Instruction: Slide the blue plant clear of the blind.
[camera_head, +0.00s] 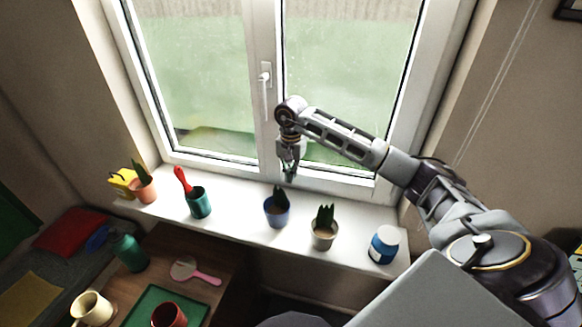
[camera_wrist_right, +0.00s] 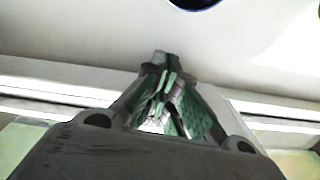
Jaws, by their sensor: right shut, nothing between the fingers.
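The blue plant is a dark green plant in a blue pot (camera_head: 277,214), upright near the middle of the white windowsill (camera_head: 240,213). My right gripper (camera_head: 289,178) is shut and empty. It points down, behind the blue plant on the window side, apart from the pot as far as I can tell. In the right wrist view the closed fingertips (camera_wrist_right: 162,57) are over the pale sill, and a dark blue round edge (camera_wrist_right: 195,3), likely the pot, is cut off at the top. I cannot make out a blind, only thin cords (camera_head: 491,82) at the right. My left gripper is not in view.
A grey pot plant (camera_head: 323,234) and a blue-and-white jar (camera_head: 384,245) stand to the right. A teal pot with a red-handled tool (camera_head: 199,203), a terracotta pot plant (camera_head: 144,190) and a yellow item (camera_head: 122,183) stand left. The window handle (camera_head: 265,80) is above.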

